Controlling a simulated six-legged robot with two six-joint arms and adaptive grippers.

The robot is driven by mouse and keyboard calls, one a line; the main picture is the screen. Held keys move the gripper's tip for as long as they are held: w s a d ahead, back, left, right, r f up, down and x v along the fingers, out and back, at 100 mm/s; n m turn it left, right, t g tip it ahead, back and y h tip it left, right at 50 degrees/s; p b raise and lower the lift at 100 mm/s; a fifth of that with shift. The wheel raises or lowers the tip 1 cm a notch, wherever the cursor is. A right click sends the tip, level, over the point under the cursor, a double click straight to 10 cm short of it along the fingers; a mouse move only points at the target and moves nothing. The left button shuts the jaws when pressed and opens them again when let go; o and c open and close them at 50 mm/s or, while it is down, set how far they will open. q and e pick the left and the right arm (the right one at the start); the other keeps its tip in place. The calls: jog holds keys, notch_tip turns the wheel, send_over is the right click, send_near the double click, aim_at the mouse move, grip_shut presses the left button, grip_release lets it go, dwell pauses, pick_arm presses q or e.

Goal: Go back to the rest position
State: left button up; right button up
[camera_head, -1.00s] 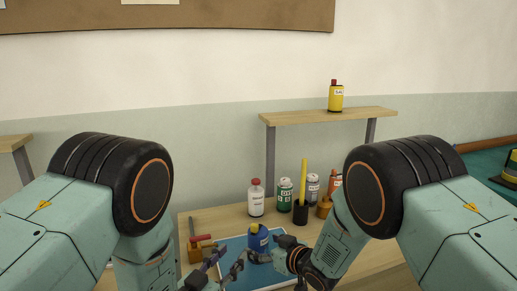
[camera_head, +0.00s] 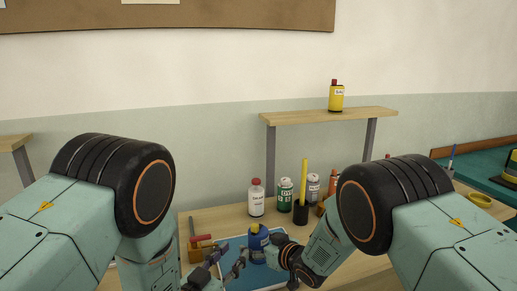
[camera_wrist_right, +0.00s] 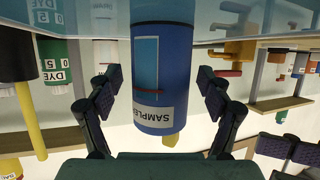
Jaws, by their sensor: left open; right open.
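A blue bottle with a yellow cap (camera_head: 257,242) stands on the blue mat (camera_head: 236,244) on the table. In the right wrist view, which is upside down, the blue bottle (camera_wrist_right: 160,70) carries a label reading "SAMPLE". My right gripper (camera_head: 268,254) is open at the bottle. Its two fingers (camera_wrist_right: 160,100) show on either side of it, with gaps between. My left gripper (camera_head: 226,267) is open and empty, just left of the bottle. What looks like its fingers (camera_wrist_right: 298,150) shows at the right wrist view's edge.
A wooden rack with a red handle (camera_head: 201,241) is at left. A yellow bottle (camera_head: 336,98) stands on a shelf (camera_head: 325,116).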

aim_at(253, 229)
jog(key=shift+s+d, duration=0.1)
jog(key=v, duration=1.2)
jog(key=x, duration=1.2)
pick_arm(q)
jog(key=x, duration=1.4)
jog(key=shift+v, duration=3.4)
